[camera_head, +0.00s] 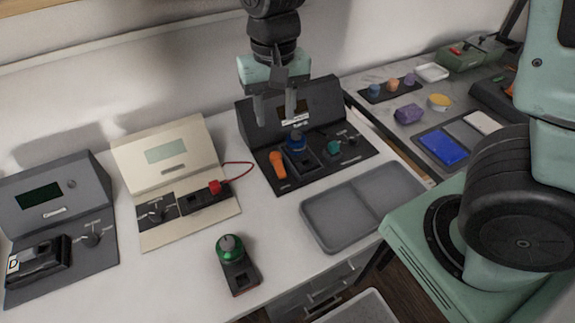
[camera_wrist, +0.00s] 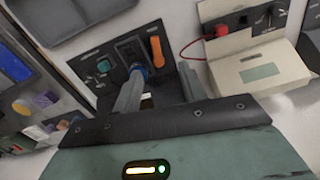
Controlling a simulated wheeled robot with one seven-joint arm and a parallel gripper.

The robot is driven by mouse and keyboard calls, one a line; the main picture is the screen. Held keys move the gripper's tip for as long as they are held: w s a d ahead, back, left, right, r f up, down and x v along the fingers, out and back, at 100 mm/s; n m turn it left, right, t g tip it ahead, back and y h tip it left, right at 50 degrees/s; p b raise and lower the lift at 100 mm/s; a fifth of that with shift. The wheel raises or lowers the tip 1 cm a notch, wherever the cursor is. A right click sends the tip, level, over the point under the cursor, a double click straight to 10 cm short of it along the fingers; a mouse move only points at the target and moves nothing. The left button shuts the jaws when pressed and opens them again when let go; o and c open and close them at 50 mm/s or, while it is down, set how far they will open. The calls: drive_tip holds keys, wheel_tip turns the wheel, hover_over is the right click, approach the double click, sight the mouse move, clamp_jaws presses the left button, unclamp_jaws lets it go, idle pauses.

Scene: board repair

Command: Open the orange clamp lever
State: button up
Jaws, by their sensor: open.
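The orange clamp lever (camera_head: 278,164) stands at the left of the black station (camera_head: 262,168). In the wrist view the lever (camera_wrist: 156,50) shows beyond the fingertips, to the right of a dark slot. A blue-topped part (camera_head: 297,140) sits just right of the lever, and a teal knob (camera_head: 334,147) is farther right. My gripper (camera_head: 275,112) is open and empty above the station's back, in front of its raised panel. In the wrist view my gripper's fingers (camera_wrist: 158,90) point toward the station, apart from the lever.
A beige station (camera_head: 160,135) with a red plug (camera_head: 215,187) and red cable is to the left. A dark grey station (camera_head: 45,205) is at the far left. A grey tray (camera_head: 315,218) and a green-topped device (camera_head: 235,265) lie in front. A side table holds several small items.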

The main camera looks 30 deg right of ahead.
sight(281, 170)
drive_tip(key=shift+m, duration=0.3)
drive_tip(key=f, duration=0.6)
drive_tip(key=w+d+f+b, duration=0.1)
drive_tip(key=f, duration=1.1)
drive_tip(key=shift+w+d+b, duration=0.2)
drive_tip(key=shift+b, duration=0.2)
